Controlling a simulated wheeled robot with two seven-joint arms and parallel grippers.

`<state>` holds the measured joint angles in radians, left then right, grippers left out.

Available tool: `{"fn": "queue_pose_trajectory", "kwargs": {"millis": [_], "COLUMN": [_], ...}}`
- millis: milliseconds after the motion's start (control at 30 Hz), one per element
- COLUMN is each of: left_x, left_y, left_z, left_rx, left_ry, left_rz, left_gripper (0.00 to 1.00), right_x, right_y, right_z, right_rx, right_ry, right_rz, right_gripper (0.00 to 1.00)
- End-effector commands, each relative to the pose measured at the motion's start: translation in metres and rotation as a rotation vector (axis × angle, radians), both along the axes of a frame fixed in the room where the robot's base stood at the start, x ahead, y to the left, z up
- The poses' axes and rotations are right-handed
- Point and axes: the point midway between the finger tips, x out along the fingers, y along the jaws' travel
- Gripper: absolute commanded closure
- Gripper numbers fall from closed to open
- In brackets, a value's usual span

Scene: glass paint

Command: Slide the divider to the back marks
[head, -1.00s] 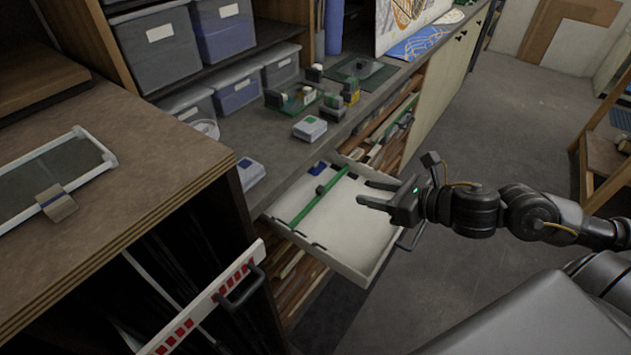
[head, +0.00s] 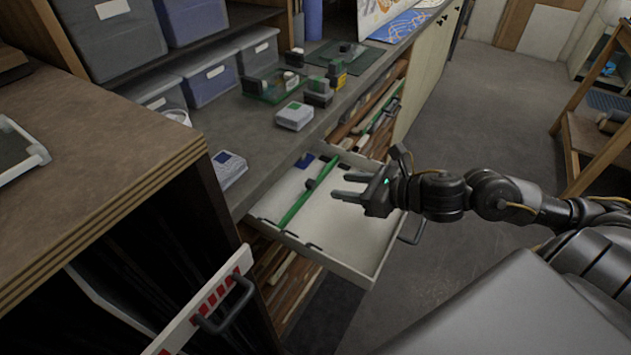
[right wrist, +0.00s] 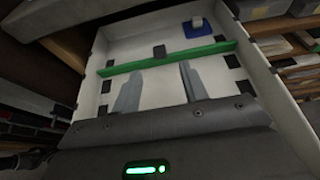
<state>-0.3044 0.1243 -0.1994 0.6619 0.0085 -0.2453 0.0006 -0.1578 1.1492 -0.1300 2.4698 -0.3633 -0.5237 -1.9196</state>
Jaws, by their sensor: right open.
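The green divider (head: 307,193) spans the open white drawer (head: 345,240) from side to side, with a small dark knob (head: 310,184) at its middle. In the right wrist view the divider (right wrist: 205,51) crosses the drawer, its knob (right wrist: 159,51) upright on top. Dark marks (right wrist: 233,60) line both inner side walls. A blue item (right wrist: 197,28) lies behind the divider. My right gripper (head: 340,187) is open and empty above the drawer, to the right of the divider in the head view. Its fingers (right wrist: 157,85) point toward the divider, apart from the knob. My left gripper is out of view.
The grey counter (head: 225,115) behind the drawer holds several small boxes and a green sheet (head: 262,90). A wooden cabinet (head: 100,150) stands at the left, with a red-marked white panel and handle (head: 228,305) below.

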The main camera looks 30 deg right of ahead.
Motion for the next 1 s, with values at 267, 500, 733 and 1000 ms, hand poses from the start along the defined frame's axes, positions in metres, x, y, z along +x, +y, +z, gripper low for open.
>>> {"fn": "queue_pose_trajectory", "kwargs": {"millis": [267, 500, 733, 1000], "left_x": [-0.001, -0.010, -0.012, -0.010], "left_y": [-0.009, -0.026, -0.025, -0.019], "left_z": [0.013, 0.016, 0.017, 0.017], "left_rx": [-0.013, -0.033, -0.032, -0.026], "left_ry": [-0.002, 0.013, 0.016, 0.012], "left_rz": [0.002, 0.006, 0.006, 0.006], "left_gripper": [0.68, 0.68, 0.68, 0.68], "right_x": [0.040, 0.065, 0.072, 0.072], "right_y": [0.024, 0.039, 0.043, 0.043], "right_z": [-0.015, -0.029, -0.034, -0.034], "right_rx": [0.007, 0.002, -0.001, -0.001], "right_ry": [-0.001, 0.000, -0.001, -0.001], "right_rz": [0.000, 0.001, 0.003, 0.003], "right_gripper": [0.56, 0.56, 0.56, 0.66]}}
